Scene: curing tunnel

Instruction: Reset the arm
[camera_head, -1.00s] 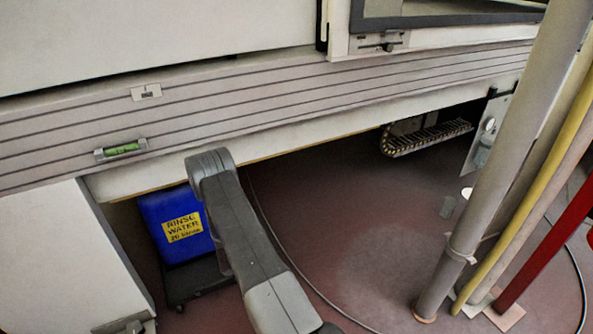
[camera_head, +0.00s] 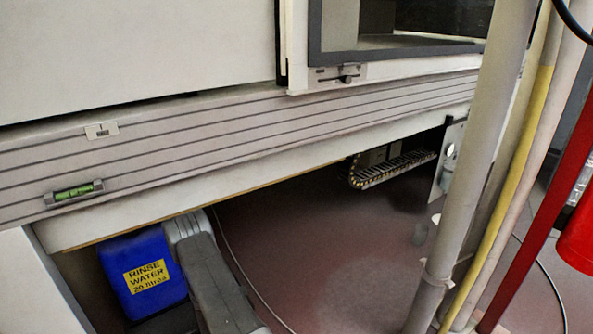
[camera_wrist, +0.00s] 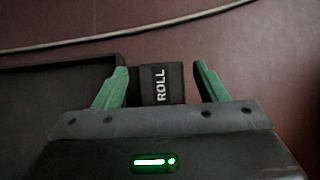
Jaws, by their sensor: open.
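My gripper (camera_wrist: 160,88) shows in the wrist view, with its two green fingers spread apart and nothing between them touching. My grey arm shows at the bottom of the head view, in front of the floor and beside the blue rinse water container; my gripper is not visible there.
The blue container (camera_head: 146,275) stands under the long grey ribbed ledge (camera_head: 240,130). A spirit level (camera_head: 74,192) sits on the ledge. Grey, yellow and red pipes (camera_head: 530,175) rise on the right. A cable chain (camera_head: 390,168) hangs beneath the ledge. Open reddish floor (camera_head: 320,250) lies between.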

